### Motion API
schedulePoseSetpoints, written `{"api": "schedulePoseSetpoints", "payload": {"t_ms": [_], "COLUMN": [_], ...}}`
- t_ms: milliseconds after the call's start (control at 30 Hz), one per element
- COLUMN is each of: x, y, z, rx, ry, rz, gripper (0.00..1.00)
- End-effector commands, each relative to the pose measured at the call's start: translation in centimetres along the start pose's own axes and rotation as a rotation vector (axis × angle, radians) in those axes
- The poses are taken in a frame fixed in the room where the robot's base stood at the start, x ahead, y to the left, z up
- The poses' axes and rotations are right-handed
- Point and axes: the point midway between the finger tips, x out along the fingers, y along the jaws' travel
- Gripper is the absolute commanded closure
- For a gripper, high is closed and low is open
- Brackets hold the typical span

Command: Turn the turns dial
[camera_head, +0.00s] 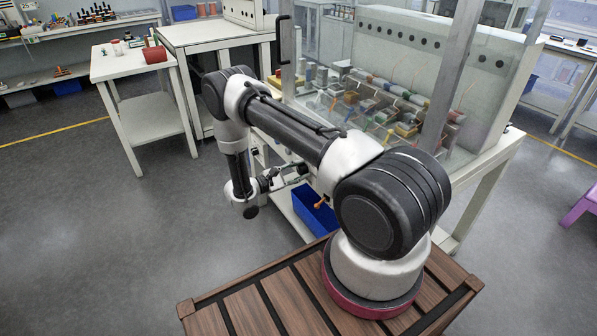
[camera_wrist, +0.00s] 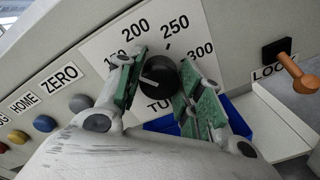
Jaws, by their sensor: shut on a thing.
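The turns dial is a black round knob (camera_wrist: 158,74) on a pale panel in the wrist view. Its scale plate (camera_wrist: 112,40) around it carries printed numbers from 150 to 300 and partly hidden lettering below. My gripper (camera_wrist: 157,82) has its green-padded fingers on both sides of the knob, shut on it. The fingers cover part of the plate and the 150 mark. In the head view my gripper (camera_head: 288,176) is at the front of the machine bench, small and partly dark; the dial cannot be made out there.
An orange lever (camera_wrist: 298,74) beside a LOCK label sticks out right of the dial. Coloured buttons (camera_wrist: 44,123) line the panel at left. A blue bin (camera_head: 314,210) sits below the bench. A glass-guarded machine (camera_head: 400,60) stands above. Open floor lies to the left.

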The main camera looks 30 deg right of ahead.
Motion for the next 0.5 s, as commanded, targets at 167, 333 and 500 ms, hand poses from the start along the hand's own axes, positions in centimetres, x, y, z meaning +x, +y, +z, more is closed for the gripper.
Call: {"api": "schedulePoseSetpoints", "payload": {"t_ms": [167, 333, 500], "x": [-0.04, -0.04, -0.04], "y": [-0.10, -0.15, -0.19], "z": [-0.01, -0.02, -0.02], "rx": [0.166, 0.318, 0.448], "ry": [0.005, 0.009, 0.012], "rz": [0.000, 0.000, 0.001], "gripper": [0.87, 0.87, 0.87]}}
